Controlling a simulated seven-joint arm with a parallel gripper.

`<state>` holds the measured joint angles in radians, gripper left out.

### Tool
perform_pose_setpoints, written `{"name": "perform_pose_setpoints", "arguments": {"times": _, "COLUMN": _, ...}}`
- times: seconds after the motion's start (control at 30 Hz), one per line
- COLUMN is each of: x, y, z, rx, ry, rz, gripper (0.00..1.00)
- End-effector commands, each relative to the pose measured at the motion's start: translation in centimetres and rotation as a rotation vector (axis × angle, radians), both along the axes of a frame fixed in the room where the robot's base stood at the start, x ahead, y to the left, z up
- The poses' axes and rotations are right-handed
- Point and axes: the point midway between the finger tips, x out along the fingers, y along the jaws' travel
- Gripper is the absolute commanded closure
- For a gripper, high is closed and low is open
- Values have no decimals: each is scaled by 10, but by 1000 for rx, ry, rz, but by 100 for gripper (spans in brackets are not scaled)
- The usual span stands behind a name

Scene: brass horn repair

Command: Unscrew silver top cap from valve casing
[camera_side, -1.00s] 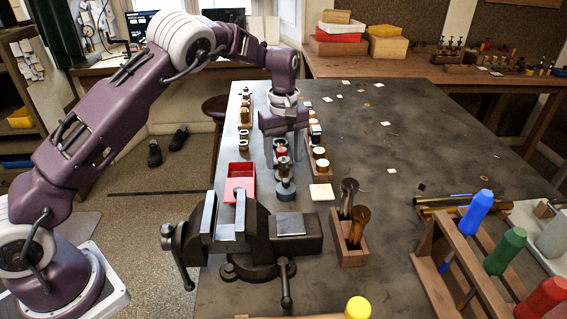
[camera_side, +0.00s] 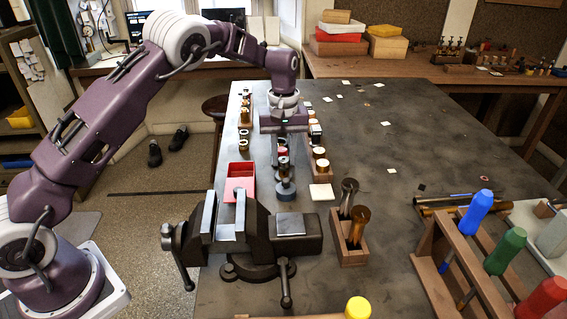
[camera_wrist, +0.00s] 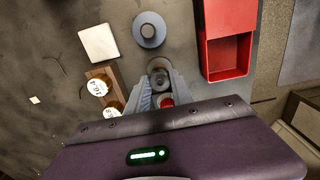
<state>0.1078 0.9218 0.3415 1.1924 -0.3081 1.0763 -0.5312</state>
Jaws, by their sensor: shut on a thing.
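The valve casing (camera_side: 284,164) is a small upright brass-coloured cylinder on the bench, left of the parts racks. My gripper (camera_side: 283,152) points straight down over its top. In the wrist view, the fingertips of my gripper (camera_wrist: 161,84) close around a dark silver round top, the top cap (camera_wrist: 160,77). The fingers hide its sides, so I cannot tell whether the cap has risen from the casing. A blue-grey round piece with a dark centre (camera_side: 285,189) sits just in front of the casing; it also shows in the wrist view (camera_wrist: 149,31).
A red open box (camera_side: 240,184) stands left of the casing. A dark vise (camera_side: 262,237) is in front. A wooden rack with white-topped parts (camera_side: 320,163) stands close on the right, and a white square (camera_side: 321,192) lies before it.

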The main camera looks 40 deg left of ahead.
Motion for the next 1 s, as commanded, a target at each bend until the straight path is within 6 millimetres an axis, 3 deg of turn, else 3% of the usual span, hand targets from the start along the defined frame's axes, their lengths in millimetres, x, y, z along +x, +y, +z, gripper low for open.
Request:
{"name": "perform_pose_setpoints", "arguments": {"times": 0.07, "x": 0, "y": 0, "z": 0, "rx": 0, "ry": 0, "rz": 8, "gripper": 100}}
{"name": "perform_pose_setpoints", "arguments": {"times": 0.3, "x": 0, "y": 0, "z": 0, "rx": 1, "ry": 1, "rz": 349, "gripper": 100}}
{"name": "perform_pose_setpoints", "arguments": {"times": 0.53, "x": 0, "y": 0, "z": 0, "rx": 0, "ry": 0, "rz": 390, "gripper": 100}}
{"name": "perform_pose_setpoints", "arguments": {"times": 0.7, "x": 0, "y": 0, "z": 0, "rx": 1, "ry": 0, "rz": 675, "gripper": 100}}
{"name": "perform_pose_setpoints", "arguments": {"times": 0.93, "x": 0, "y": 0, "z": 0, "rx": 0, "ry": 0, "rz": 707, "gripper": 100}}
{"name": "perform_pose_setpoints", "arguments": {"times": 1.0, "x": 0, "y": 0, "z": 0, "rx": 0, "ry": -1, "rz": 791, "gripper": 100}}
